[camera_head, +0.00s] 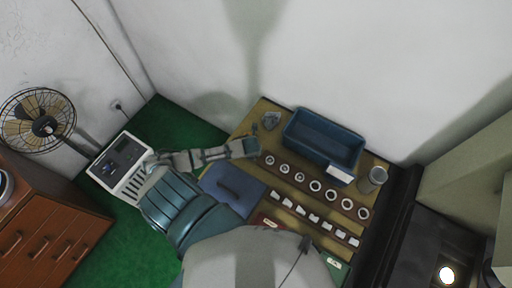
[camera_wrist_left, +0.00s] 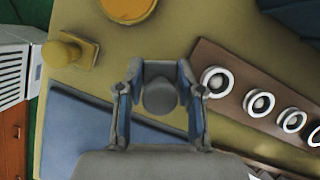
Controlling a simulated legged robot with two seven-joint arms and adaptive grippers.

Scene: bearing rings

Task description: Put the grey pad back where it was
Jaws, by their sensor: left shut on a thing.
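My left gripper (camera_head: 252,147) is above the far left part of the yellow table, beside the left end of the ring rack. In the left wrist view the gripper (camera_wrist_left: 160,90) is shut on a grey rounded piece (camera_wrist_left: 160,98), which looks like the grey pad. The fingers stand on either side of it and partly cover it. I cannot tell whether it touches the table. In the head view the held piece cannot be made out. My right gripper is not in view.
A brown rack with several white rings (camera_wrist_left: 259,103) lies right of the gripper. A flat blue panel (camera_head: 222,181) lies nearer. A yellow knobbed piece (camera_wrist_left: 62,52) and an orange disc (camera_wrist_left: 128,8) are close by.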

